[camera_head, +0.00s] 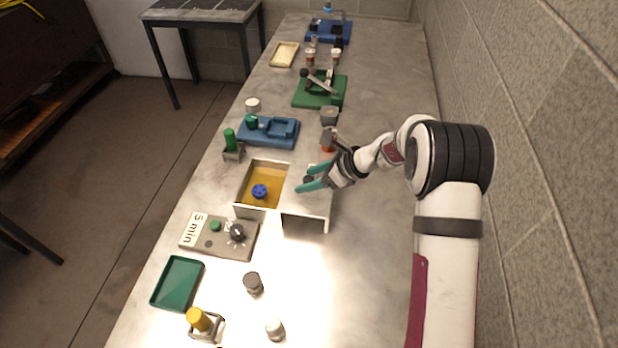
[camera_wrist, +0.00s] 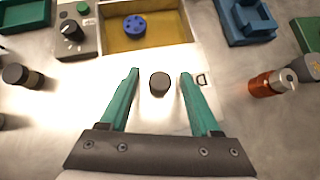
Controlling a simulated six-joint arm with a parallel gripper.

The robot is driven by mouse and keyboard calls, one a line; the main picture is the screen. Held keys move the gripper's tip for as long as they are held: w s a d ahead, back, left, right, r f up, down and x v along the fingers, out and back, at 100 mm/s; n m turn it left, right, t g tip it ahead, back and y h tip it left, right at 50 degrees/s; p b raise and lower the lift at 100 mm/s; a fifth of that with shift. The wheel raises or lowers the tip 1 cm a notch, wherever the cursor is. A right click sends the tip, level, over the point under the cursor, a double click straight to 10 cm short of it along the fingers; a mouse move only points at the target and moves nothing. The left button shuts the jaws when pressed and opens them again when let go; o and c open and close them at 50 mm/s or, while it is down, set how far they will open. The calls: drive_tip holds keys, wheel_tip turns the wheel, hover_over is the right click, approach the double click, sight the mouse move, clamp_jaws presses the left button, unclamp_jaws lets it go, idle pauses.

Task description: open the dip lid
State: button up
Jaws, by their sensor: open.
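The dip tank (camera_head: 258,213) is a pale open-topped box holding amber liquid, with a blue round piece (camera_head: 260,191) in it. The white lid (camera_head: 318,205) lies to the right of the amber opening, leaving that opening uncovered. Its dark knob (camera_wrist: 159,84) stands between my gripper's fingers in the wrist view. My gripper (camera_wrist: 160,74) is open, with teal fingers on either side of the knob and a visible gap on each side. In the head view, my gripper (camera_head: 312,178) is over the lid.
A timer box (camera_head: 217,238) and green tray (camera_head: 177,284) lie nearer the front. A blue fixture (camera_head: 268,132) stands beyond the tank. An orange-and-metal cylinder (camera_wrist: 272,82) is right of my gripper. A block wall borders the bench's right side.

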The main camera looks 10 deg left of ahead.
drive_tip(key=v, duration=1.5)
drive_tip(key=shift+d, duration=0.15)
drive_tip(key=s+r+n+g+h, duration=0.2)
drive_tip(key=s+r+n, duration=0.3)
drive_tip(key=s, duration=0.6)
drive_tip(key=s+d+f+n+h, duration=0.1)
drive_tip(key=s+n, duration=0.4)
drive_tip(key=s, duration=0.6)
drive_tip(key=s+d+f+n+h, duration=0.1)
drive_tip(key=s+d+n+h, duration=0.2)
drive_tip(key=s, duration=0.8)
drive_tip(key=d+n, duration=0.1)
drive_tip(key=n, duration=0.1)
drive_tip(key=shift+d+n+g+h, duration=0.2)
drive_tip(key=shift+n+g+h, duration=0.1)
drive_tip(key=shift+h, duration=0.1)
